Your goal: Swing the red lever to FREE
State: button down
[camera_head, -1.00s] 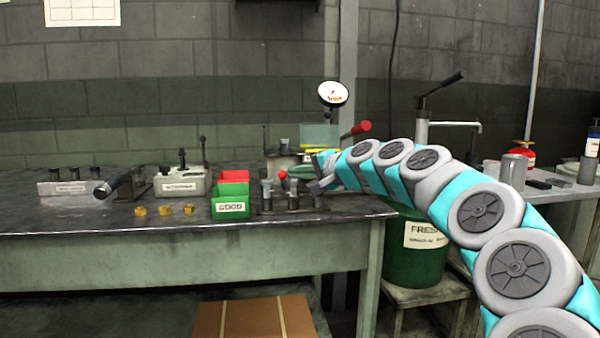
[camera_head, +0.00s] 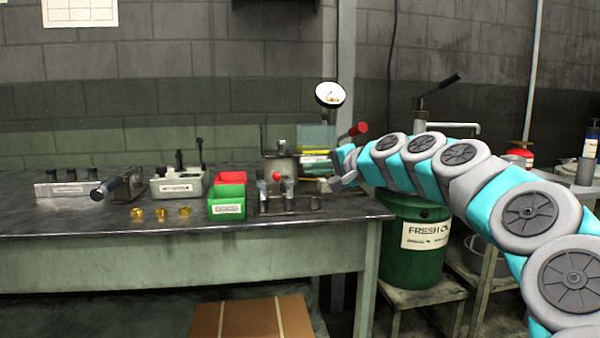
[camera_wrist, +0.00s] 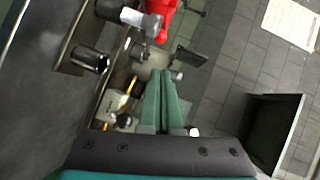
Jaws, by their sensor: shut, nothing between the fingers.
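A red grip (camera_head: 357,129) on a lever sticks up to the right behind the machine (camera_head: 280,166). A small red ball knob (camera_head: 278,176) shows at the machine's front; I cannot tell which of the two is the task's lever, and no FREE mark is readable. My gripper (camera_head: 328,160) is beside the machine's right side, its fingertips hard to make out in the head view. In the wrist view my green fingers (camera_wrist: 163,74) are shut together and empty. A red part (camera_wrist: 168,18) lies beyond their tips, apart from them.
A green bin (camera_head: 226,211) marked GOOD and a red bin (camera_head: 232,178) stand left of the machine. Several brass pieces (camera_head: 161,215) lie nearby. A dial gauge (camera_head: 330,95) rises behind. A green FRESH OIL drum (camera_head: 402,266) stands below my arm.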

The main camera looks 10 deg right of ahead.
jog(key=v, duration=0.7)
jog(key=shift+s+a, duration=0.2)
jog(key=shift+f, duration=0.1)
